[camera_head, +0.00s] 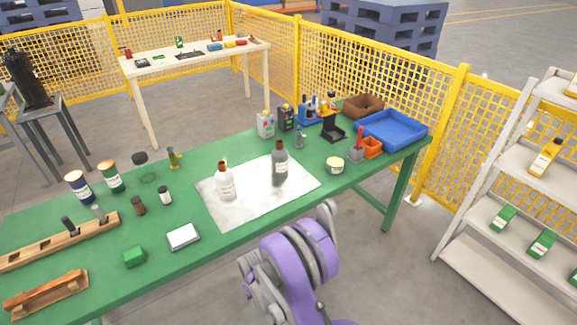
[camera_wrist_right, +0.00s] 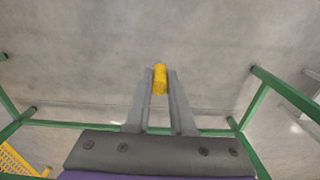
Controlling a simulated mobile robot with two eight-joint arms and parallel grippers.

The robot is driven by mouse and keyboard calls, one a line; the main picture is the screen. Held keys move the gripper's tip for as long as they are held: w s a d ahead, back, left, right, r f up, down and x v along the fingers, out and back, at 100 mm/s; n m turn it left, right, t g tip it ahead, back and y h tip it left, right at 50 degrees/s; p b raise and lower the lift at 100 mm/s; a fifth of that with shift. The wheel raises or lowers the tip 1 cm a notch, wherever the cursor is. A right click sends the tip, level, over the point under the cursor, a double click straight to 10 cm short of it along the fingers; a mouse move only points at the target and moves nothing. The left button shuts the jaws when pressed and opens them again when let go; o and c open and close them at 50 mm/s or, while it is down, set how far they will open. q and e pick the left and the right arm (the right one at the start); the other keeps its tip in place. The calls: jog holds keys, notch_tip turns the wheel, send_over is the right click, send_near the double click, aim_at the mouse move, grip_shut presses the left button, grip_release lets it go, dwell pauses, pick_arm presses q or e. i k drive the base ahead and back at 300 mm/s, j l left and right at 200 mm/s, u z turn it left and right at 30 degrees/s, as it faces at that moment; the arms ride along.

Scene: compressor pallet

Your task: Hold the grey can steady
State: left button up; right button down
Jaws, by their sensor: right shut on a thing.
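A light grey can (camera_head: 265,124) stands upright at the back of the green table in the head view, beside a black can (camera_head: 286,118). A dark grey bottle (camera_head: 280,166) stands upright on the pale mat (camera_head: 238,205); I cannot tell which of the grey ones is the task's can. My right gripper (camera_wrist_right: 160,82) is shut on a small yellow cylinder (camera_wrist_right: 160,79), with bare floor behind it in the right wrist view. No grey can shows there. The head view shows part of my purple arm before the table, but no gripper. My left gripper is in neither view.
A white bottle (camera_head: 226,182) stands on the mat left of the dark grey one. A blue tray (camera_head: 393,129), a brown bin (camera_head: 362,106) and small orange bins fill the table's right end. A yellow mesh fence (camera_head: 365,80) runs behind. Shelves (camera_head: 500,215) stand right.

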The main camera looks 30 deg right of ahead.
aim_at(280, 174)
jog(key=l, duration=0.95)
jog(key=k+l, duration=0.15)
jog(key=l, duration=0.75)
